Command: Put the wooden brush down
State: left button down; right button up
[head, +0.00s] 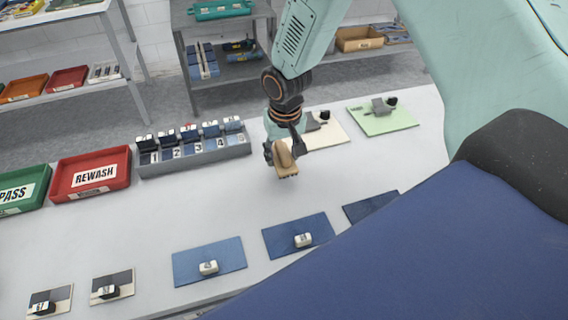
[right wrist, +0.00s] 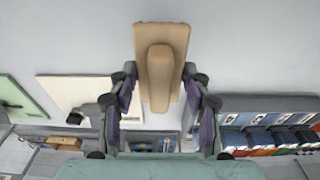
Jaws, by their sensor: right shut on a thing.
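The wooden brush (head: 284,161) is a light brown block with a raised rounded handle. My right gripper (head: 284,150) is shut on it and holds it over the white table (head: 200,218), in front of the cream board. In the right wrist view the brush (right wrist: 161,60) sits between the two fingers of the right gripper (right wrist: 160,100), its long side pointing away from the palm. Whether its underside touches the table cannot be told. My left gripper is in neither view.
A grey rack (head: 195,155) with numbered slots stands left of the brush. Cream (head: 328,132) and green (head: 383,120) boards lie behind it. Blue mats (head: 209,261) with small blocks line the front edge. Red REWASH (head: 92,174) and green PASS (head: 22,190) trays stand left. Table around the brush is clear.

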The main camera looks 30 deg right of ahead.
aim_at(285, 165)
jog(key=shift+w+f, duration=0.15)
jog(key=shift+f, duration=0.6)
jog(key=shift+s+d+f, duration=0.1)
jog(key=shift+s+f, duration=0.15)
jog(key=shift+f, duration=0.35)
jog(key=shift+s+f, duration=0.2)
jog(key=shift+f, duration=0.35)
jog(key=shift+w+f, duration=0.25)
jog(key=shift+w, duration=0.2)
jog(key=o, duration=1)
jog(key=shift+s+r, duration=0.2)
jog(key=shift+s, duration=0.1)
